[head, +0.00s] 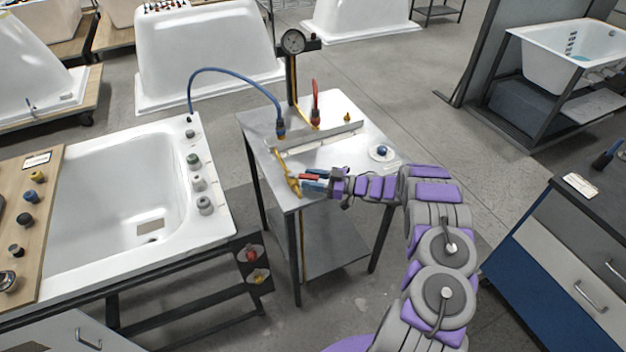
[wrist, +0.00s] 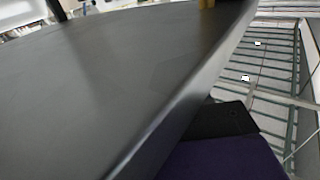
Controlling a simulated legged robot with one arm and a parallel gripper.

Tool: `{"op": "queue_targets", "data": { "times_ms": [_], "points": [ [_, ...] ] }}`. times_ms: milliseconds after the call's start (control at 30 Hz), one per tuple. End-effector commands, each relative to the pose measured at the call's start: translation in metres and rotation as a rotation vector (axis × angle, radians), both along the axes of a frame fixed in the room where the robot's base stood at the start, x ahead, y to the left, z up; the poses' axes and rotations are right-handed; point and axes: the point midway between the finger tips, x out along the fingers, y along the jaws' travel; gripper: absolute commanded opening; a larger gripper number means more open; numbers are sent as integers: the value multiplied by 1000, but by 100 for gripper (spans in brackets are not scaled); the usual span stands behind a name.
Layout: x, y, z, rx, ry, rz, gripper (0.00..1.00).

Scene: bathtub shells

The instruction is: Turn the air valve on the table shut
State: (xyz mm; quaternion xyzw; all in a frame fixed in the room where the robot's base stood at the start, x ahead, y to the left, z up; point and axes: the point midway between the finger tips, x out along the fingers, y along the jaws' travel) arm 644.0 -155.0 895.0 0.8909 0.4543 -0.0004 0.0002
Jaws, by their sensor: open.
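The small steel-topped table (head: 345,108) stands in the middle of the head view. A red upright lever (head: 315,100), which looks like the air valve's handle, rises from the fittings by a raised bar on the table. A blue fitting (head: 281,130) with a blue hose is left of it. My gripper (head: 304,180) is open at the table's front left corner, in front of and below the lever and apart from it. The wrist view shows no valve, only a large dark grey surface (wrist: 110,80) close up.
A pressure gauge (head: 293,41) stands on a post behind the lever. A blue knob (head: 382,151) sits on a round plate near the table's right side. A white bathtub (head: 215,215) is close on the left. A drawer cabinet (head: 570,255) stands on the right.

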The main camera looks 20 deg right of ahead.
Motion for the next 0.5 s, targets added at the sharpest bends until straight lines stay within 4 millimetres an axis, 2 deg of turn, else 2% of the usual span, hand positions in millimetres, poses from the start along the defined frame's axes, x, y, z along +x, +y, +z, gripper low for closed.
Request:
{"op": "queue_targets", "data": {
  "times_ms": [267,367,500],
  "points": [
    [-2,-4,0,3,0,-1,47],
    [-7,-11,0,3,0,-2,47],
    [-21,-31,1,4,0,-4,47]
  ]
}}
